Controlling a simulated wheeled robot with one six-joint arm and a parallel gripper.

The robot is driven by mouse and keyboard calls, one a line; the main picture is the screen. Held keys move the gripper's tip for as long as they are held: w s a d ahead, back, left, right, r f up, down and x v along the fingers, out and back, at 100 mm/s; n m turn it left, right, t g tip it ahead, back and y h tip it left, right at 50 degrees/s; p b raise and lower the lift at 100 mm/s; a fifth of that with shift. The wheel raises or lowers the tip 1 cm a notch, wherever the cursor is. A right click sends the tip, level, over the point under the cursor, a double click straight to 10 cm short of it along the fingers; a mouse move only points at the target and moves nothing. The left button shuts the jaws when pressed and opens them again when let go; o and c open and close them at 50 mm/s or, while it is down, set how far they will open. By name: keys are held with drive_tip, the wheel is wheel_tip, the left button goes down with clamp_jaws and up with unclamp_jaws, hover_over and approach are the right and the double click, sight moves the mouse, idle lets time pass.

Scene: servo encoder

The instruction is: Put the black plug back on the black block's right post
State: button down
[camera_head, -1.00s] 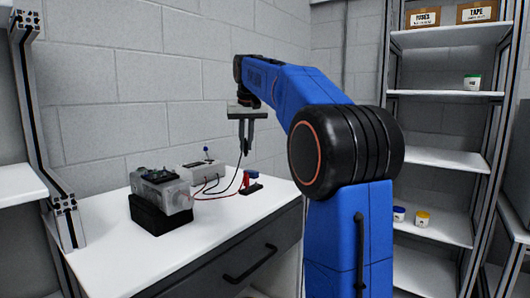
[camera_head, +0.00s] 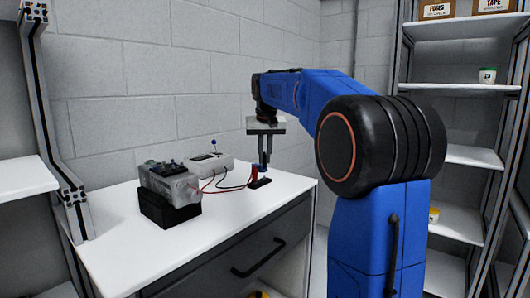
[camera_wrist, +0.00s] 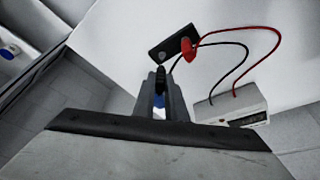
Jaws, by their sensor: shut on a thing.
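The black block (camera_head: 260,184) lies on the white table, and in the wrist view (camera_wrist: 167,49). A red plug (camera_wrist: 187,50) stands on one side of it and also shows in the head view (camera_head: 254,173). My gripper (camera_head: 264,166) points down over the block's right side. In the wrist view my gripper (camera_wrist: 160,78) is shut on the black plug (camera_wrist: 160,76), which appears apart from the block. The block's other end, with a small light spot, looks bare. The plug is mostly hidden by my fingers in the head view.
A light grey meter box (camera_head: 209,165) stands behind left, with red and black leads running to the plugs. A grey device on a black base (camera_head: 169,210) stands further left. The white table (camera_head: 235,215) is clear in front of the block. A wall is behind.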

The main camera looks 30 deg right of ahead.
sight(264, 164)
drive_tip(key=shift+f, duration=1.6)
drive_tip(key=shift+f, duration=0.25)
idle(0.7)
drive_tip(key=c, duration=1.7)
unclamp_jaws()
drive_tip(key=shift+r, duration=3.5)
